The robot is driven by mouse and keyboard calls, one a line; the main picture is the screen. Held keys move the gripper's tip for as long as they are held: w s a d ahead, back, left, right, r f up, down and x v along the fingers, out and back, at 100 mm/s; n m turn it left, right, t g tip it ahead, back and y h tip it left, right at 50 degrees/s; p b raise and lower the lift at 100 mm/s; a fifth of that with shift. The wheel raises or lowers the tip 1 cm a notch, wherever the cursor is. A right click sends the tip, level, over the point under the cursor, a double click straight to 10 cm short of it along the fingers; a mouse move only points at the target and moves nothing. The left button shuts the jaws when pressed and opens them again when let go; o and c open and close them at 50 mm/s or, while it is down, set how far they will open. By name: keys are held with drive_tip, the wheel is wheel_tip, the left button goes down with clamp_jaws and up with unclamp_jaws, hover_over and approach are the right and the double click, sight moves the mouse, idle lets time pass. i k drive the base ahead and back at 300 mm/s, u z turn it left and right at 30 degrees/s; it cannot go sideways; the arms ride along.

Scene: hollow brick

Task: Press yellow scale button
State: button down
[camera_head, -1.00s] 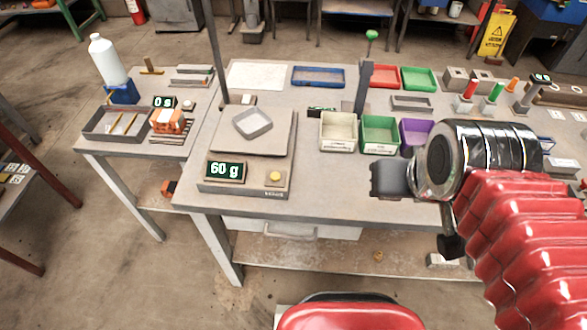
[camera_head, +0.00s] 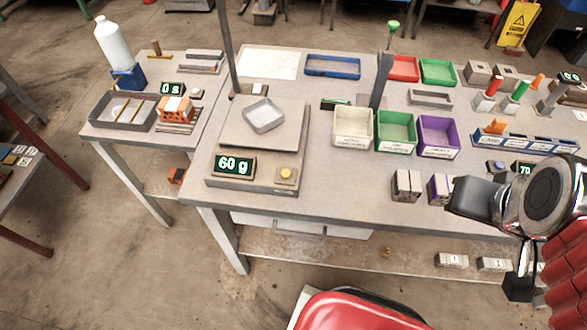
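The scale (camera_head: 262,140) stands near the front left of the main bench. Its display (camera_head: 234,164) reads "60 g". The round yellow button (camera_head: 286,173) sits on the scale's front panel, right of the display, with nothing over it. A small grey square tray (camera_head: 264,128) rests on the scale plate. My gripper (camera_head: 458,196) is a dark block at the end of my arm, over the right part of the bench, well to the right of the button. Its fingers cannot be told apart in this view.
White, green (camera_head: 397,130) and purple bins (camera_head: 439,136) stand right of the scale. Grey blocks (camera_head: 407,185) lie at the front edge near my gripper. A dark upright post (camera_head: 379,82) rises behind the bins. The bench between scale and blocks is clear.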

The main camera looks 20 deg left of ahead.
sight(285, 174)
drive_tip(key=k, duration=1.05)
drive_tip(key=u, duration=1.6)
drive_tip(key=i, duration=1)
drive_tip(key=u, duration=0.05)
